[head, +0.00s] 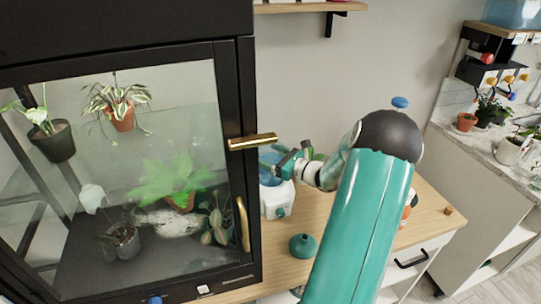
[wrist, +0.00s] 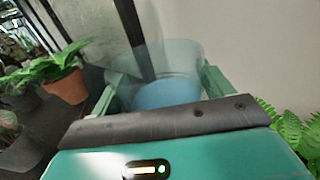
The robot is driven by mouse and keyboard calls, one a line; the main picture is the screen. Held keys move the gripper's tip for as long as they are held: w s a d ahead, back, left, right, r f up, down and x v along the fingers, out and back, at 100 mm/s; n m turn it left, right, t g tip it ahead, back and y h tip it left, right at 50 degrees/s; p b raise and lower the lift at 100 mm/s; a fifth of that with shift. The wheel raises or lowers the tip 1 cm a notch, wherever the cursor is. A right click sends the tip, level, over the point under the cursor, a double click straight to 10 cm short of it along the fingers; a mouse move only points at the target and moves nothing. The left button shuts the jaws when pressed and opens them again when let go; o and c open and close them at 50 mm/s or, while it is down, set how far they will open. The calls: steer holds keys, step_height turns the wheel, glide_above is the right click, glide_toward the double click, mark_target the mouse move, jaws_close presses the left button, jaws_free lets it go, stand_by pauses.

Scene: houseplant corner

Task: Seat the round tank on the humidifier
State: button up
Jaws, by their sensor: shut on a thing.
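The round tank (wrist: 165,95) is clear with blue in its lower part. In the wrist view my gripper (wrist: 163,84) is shut on it, with a green finger on each side of its wall. In the head view the blue tank (head: 267,176) shows just above the white humidifier base (head: 275,204), partly behind my gripper (head: 276,163). The base stands on the wooden top and has a teal knob on its front. I cannot tell whether the tank touches the base, as the contact is hidden.
A black-framed glass plant cabinet (head: 247,150) with brass handles stands close on the left. A small brown cork-like piece (head: 448,210) lies at the right. Ferns (wrist: 293,128) show at right in the wrist view.

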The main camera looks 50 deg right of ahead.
steer(key=shift+f, duration=0.35)
steer(key=o, duration=1.8)
steer(key=shift+f, duration=0.1)
steer(key=shift+c, duration=0.2)
steer(key=s+d, duration=0.2)
steer(key=s, duration=0.9)
steer(key=shift+a+f, duration=0.1)
steer(key=shift+f, duration=0.05)
